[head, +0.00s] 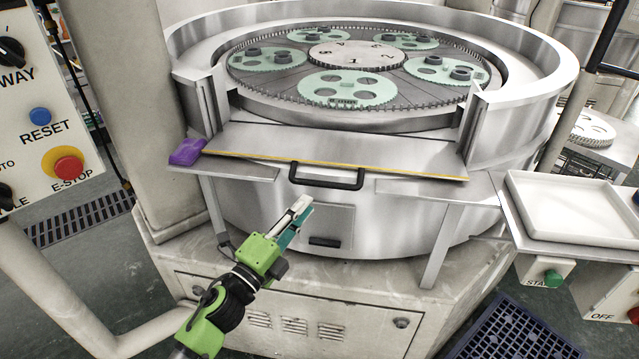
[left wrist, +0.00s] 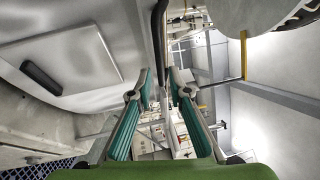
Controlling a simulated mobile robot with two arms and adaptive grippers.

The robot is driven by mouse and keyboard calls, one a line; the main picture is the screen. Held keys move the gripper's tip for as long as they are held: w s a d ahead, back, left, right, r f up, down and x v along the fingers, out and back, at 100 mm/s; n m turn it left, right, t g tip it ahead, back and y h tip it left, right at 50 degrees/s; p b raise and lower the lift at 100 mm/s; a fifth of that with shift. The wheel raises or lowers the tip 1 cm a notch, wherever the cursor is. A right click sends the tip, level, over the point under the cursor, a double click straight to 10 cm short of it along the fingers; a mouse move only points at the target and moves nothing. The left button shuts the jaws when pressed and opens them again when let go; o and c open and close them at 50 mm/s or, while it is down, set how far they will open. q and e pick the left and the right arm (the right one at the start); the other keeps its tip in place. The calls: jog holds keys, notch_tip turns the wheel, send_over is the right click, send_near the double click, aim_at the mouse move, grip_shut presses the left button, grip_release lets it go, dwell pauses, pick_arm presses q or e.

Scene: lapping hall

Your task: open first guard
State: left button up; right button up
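The guard (head: 330,148) is a grey metal panel with a yellow front edge. It spans the gap in the front rim of the lapping machine and looks tilted low, not upright. Its black bar handle (head: 327,184) hangs at the front edge. My left gripper (head: 300,207) is below and slightly left of the handle, apart from it. In the left wrist view its two teal-padded fingers (left wrist: 160,90) stand apart with nothing between them. A dark bar, apparently the handle (left wrist: 158,35), runs just beyond the fingertips. My right gripper is in neither view.
A purple object (head: 187,152) lies on the left ledge. A white tray (head: 580,207) stands at the right. A control panel with a red E-stop (head: 68,166) is at the left. Toothed carriers (head: 347,89) lie inside the machine. A small hatch (head: 322,226) sits below the handle.

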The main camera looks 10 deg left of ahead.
pick_arm(q)
jog(key=p+x, duration=0.1)
jog(key=x, duration=0.6)
jog(key=shift+w+d, duration=0.1)
grip_shut()
